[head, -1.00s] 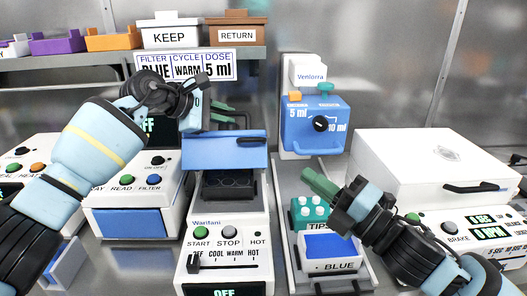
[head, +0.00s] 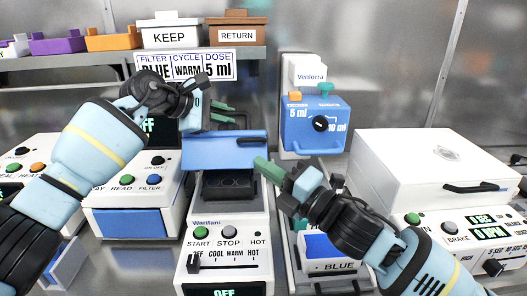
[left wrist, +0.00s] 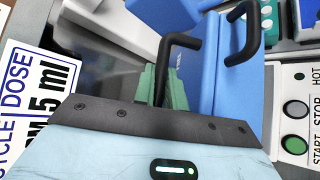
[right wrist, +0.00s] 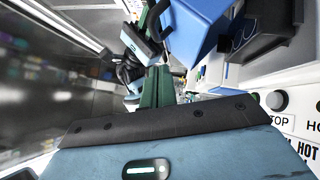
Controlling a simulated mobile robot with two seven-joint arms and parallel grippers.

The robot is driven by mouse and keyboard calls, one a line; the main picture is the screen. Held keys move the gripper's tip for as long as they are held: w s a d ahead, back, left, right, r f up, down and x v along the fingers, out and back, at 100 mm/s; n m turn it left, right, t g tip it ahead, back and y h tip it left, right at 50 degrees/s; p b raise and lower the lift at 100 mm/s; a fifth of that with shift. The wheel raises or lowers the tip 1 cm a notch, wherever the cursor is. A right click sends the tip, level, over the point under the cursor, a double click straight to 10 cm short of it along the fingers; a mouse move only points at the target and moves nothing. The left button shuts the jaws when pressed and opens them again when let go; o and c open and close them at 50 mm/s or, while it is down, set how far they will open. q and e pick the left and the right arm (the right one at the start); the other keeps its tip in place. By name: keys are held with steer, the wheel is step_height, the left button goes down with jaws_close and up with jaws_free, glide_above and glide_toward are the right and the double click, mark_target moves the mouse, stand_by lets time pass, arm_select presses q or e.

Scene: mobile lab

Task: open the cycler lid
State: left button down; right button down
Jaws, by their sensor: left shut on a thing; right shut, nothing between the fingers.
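The cycler (head: 230,225), marked Warifani, stands in the middle with its blue lid (head: 215,152) tilted up and dark wells (head: 228,183) showing below. My left gripper (head: 224,115) is at the lid's upper edge. In the left wrist view its green fingers (left wrist: 163,86) are shut on a black bar handle (left wrist: 172,48) at the blue lid (left wrist: 235,65). A second black handle (left wrist: 246,28) is free. My right gripper (head: 266,169) is shut and empty, just right of the lid's lower right corner. The right wrist view shows the lid (right wrist: 198,28) ahead of its fingers (right wrist: 157,88).
A blue dispenser (head: 315,125) marked Ventorra stands behind my right gripper. A white lidded machine (head: 430,165) is at the right. A blue-fronted reader (head: 128,222) is left of the cycler. A shelf with bins (head: 170,32) runs along the back.

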mark_target(249, 141)
steer(key=shift+w+a+r, duration=0.1)
steer(key=shift+w+r, duration=0.15)
steer(key=shift+w, duration=0.45)
steer(key=shift+w+a+r, duration=0.1)
steer(key=shift+w+r, duration=0.1)
steer(key=shift+w, duration=0.45)
steer(key=shift+w+a+r, duration=0.1)
steer(key=shift+w+r, duration=0.15)
steer(key=shift+w, duration=0.45)
steer(key=shift+w+d+r, duration=0.1)
arm_select(q)
steer(key=shift+d, duration=0.1)
steer(key=shift+d+f, duration=0.15)
steer(key=shift+d, duration=0.1)
arm_select(e)
steer(key=shift+w+d+r+m+h, duration=0.4)
steer(key=shift+w+r+m, duration=0.1)
steer(key=shift+w+r, duration=0.1)
arm_select(q)
steer(key=shift+s, duration=0.1)
steer(key=c, duration=1.7)
jaws_free()
steer(key=shift+a, duration=0.1)
steer(key=shift+o, duration=1.2)
steer(key=shift+a, duration=0.2)
arm_select(e)
steer(key=shift+a, duration=0.3)
arm_select(q)
steer(key=shift+a, duration=0.1)
